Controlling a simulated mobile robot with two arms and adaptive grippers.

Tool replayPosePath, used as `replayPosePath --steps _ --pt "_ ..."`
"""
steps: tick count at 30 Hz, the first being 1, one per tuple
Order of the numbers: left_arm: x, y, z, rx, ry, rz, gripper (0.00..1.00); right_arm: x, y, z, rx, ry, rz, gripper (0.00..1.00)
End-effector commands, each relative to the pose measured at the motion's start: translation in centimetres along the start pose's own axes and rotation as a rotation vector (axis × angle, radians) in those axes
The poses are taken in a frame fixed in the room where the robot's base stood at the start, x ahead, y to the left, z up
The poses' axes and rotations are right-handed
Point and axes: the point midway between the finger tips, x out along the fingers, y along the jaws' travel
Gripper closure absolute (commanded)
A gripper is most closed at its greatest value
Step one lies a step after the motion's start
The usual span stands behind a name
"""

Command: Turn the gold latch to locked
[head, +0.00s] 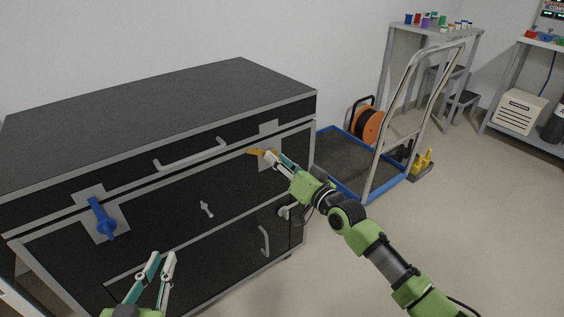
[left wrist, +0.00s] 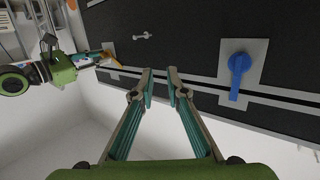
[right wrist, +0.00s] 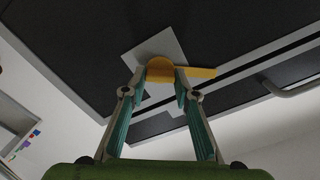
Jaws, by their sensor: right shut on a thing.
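The gold latch (head: 262,153) is at the right end of the black cabinet's front. In the right wrist view the gold latch (right wrist: 160,70) has a round hub on a grey plate and an arm pointing right, roughly along the grey edge strip. My right gripper (head: 272,157) is at the latch; in the right wrist view its fingertips (right wrist: 161,88) are on both sides of the hub, shut on it. My left gripper (head: 162,258) is open and empty in front of the cabinet; it also shows in the left wrist view (left wrist: 160,82).
A blue latch (head: 102,217) sits at the cabinet's left on a grey plate. A long grey handle (head: 190,154) is on the cabinet's upper front. A blue cart (head: 335,185) with an orange reel (head: 367,125) stands right of the cabinet. The floor in front is clear.

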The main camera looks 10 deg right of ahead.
Motion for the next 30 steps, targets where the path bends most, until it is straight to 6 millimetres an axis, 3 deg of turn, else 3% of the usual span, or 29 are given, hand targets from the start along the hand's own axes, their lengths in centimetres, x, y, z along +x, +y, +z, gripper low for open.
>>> replayPosePath --steps 6,12,30 --pt "-1.0 -0.5 3.9 0.002 -0.188 -0.011 0.86 0.3 0.1 -0.2 0.208 0.000 0.000 1.00" --pt "-2.0 -0.8 6.5 0.001 -0.310 -0.018 0.86 0.3 0.2 -0.2 0.400 0.001 -0.001 1.00" --pt "-3.8 -1.3 9.5 0.000 -0.459 -0.028 0.86 0.3 0.4 0.0 0.882 0.001 0.000 1.00"
